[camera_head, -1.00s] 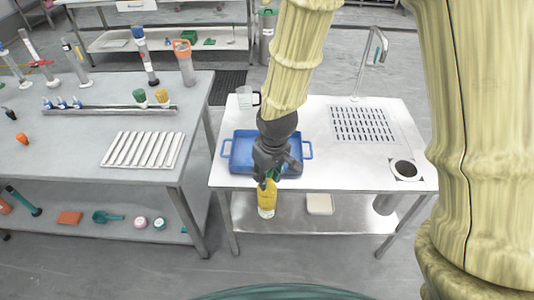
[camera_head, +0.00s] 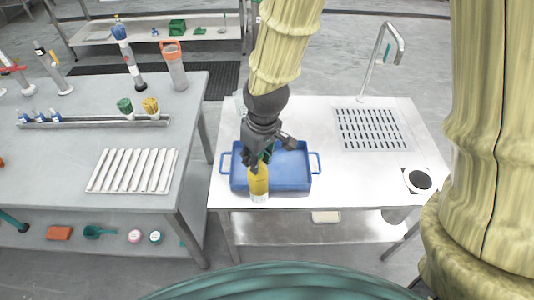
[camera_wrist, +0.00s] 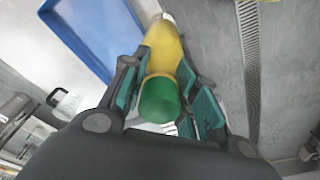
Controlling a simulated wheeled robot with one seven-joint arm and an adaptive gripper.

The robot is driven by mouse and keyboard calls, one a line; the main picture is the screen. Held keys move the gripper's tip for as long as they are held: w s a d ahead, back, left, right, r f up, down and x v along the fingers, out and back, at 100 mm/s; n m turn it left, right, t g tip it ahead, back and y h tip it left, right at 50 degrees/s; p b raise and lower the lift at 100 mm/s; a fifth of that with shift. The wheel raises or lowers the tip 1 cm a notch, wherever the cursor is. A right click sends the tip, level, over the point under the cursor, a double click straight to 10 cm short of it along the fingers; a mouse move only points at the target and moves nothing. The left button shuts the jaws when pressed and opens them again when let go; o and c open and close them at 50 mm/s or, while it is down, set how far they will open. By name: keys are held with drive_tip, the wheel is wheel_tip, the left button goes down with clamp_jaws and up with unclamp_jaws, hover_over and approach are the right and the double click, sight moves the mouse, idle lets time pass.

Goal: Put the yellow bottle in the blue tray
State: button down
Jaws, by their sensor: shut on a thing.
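The yellow bottle (camera_head: 258,183) is held by my gripper (camera_head: 257,160) and hangs roughly upright at the front left edge of the blue tray (camera_head: 292,184) in the head view. Its pale base overlaps the tray's front wall in that view; I cannot tell the exact height above the table. In the wrist view the bottle (camera_wrist: 165,55) has a green cap (camera_wrist: 159,100) between the teal finger pads of my gripper (camera_wrist: 167,90). The tray (camera_wrist: 88,30) shows to the left of the bottle there. The tray's visible floor is empty.
The tray stands on a white table (camera_head: 350,185) with a drain grid (camera_head: 372,129), a tap (camera_head: 378,55) and a round hole (camera_head: 419,180). A clear beaker, partly hidden, is behind my arm. A grey bench (camera_head: 80,165) with a ribbed white rack (camera_head: 132,170) stands left.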

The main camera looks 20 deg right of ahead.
drive_tip(key=w+d+f+p, duration=0.2)
drive_tip(key=w+d+p, duration=0.1)
drive_tip(key=w, duration=0.4)
drive_tip(key=w+d+f+p, duration=0.2)
drive_tip(key=w+d+p, duration=0.1)
drive_tip(key=w+d, duration=0.2)
drive_tip(key=shift+w+f, duration=0.3)
drive_tip(key=shift+w, duration=0.55)
drive_tip(key=shift+f, duration=0.1)
drive_tip(key=c, duration=1.1)
unclamp_jaws()
drive_tip(key=shift+r, duration=0.2)
drive_tip(key=shift+s+d+r+b, duration=0.1)
drive_tip(key=shift+s+r+b, duration=0.35)
drive_tip(key=shift+r, duration=1.5)
drive_tip(key=shift+s+d+r+b, duration=0.15)
drive_tip(key=shift+r+b, duration=0.45)
drive_tip(key=shift+r, duration=1.3)
drive_tip(key=shift+s+d+r+b, duration=0.1)
drive_tip(key=shift+s+r+b, duration=0.3)
drive_tip(key=shift+r, duration=1.55)
drive_tip(key=shift+w, duration=0.1)
